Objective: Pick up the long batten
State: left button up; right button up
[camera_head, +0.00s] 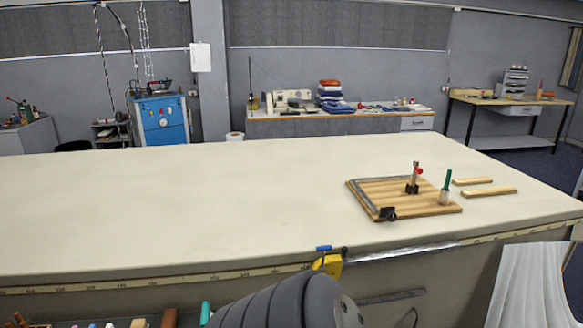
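Two pale wooden battens lie on the cream cloth table (200,200) near its right end. The long batten (490,192) is the nearer one. The shorter batten (472,181) lies a little behind it, apart and roughly parallel. Neither of my grippers is in view. A dark, rounded, ribbed part at the bottom centre appears to be one of my arm links, well to the left of the battens and nearer to me.
Left of the battens sits a slatted wooden board (400,200) with a metal edge, an upright red-knobbed clamp (412,180) and a green-handled tool (447,187). A yellow tool (328,264) hangs at the front edge. The table's left and middle are clear.

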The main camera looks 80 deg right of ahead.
aim_at(480, 192)
jog(key=l+z, duration=0.1)
jog(key=z, duration=3.95)
jog(key=l, duration=0.1)
